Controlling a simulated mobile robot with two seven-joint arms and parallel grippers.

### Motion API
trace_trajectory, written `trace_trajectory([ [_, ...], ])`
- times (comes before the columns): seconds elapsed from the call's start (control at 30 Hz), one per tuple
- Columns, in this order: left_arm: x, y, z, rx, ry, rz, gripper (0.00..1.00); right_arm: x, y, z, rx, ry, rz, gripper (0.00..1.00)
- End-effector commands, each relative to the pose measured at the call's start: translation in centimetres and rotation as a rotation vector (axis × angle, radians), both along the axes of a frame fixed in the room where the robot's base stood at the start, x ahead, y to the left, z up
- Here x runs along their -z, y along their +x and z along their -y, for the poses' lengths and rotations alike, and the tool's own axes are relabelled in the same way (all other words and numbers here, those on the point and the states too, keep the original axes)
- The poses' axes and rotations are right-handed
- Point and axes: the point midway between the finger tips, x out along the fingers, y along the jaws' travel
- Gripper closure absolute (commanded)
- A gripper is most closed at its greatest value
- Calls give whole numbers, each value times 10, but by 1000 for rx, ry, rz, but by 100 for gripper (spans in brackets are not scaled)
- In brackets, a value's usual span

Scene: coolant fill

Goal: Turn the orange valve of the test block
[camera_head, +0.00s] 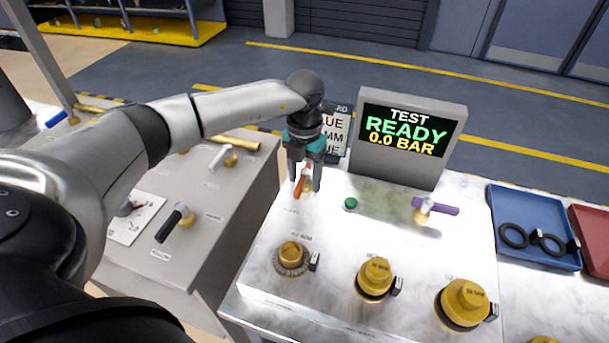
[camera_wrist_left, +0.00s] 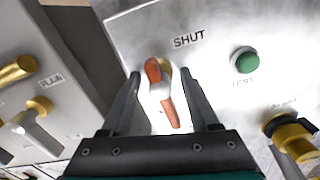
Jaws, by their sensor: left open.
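The orange valve handle (camera_head: 299,186) stands on the marble-topped test block (camera_head: 330,240), near its back left corner. In the left wrist view the orange handle (camera_wrist_left: 162,92) lies between the two fingers, next to the word SHUT. My left gripper (camera_head: 304,186) points down over the valve with its fingers open, one on each side of the handle. In the left wrist view my left gripper (camera_wrist_left: 165,100) shows gaps between both fingers and the handle. The valve's base is partly hidden by the fingers and handle. My right gripper is not in view.
A screen (camera_head: 405,138) reading TEST READY 0.0 BAR stands behind the block. A green button (camera_head: 350,204), a purple-handled valve (camera_head: 437,208) and yellow caps (camera_head: 376,277) are on the block. A blue tray (camera_head: 535,262) with black rings is at right. A grey bench with other valves is left.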

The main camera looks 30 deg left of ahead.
Motion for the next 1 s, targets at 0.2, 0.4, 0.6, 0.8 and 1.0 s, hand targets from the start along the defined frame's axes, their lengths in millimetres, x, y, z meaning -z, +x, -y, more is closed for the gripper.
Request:
trace_trajectory([
  [0.2,-6,0,0,0,0,1,38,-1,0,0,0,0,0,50],
  [0.4,-42,1,0,1,-1,5,38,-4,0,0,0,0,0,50],
  [0.6,-92,1,0,0,-1,6,38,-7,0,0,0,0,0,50],
  [0.8,-131,0,0,0,0,4,38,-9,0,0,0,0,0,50],
  [1.0,-150,0,0,0,0,0,38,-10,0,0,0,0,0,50],
])
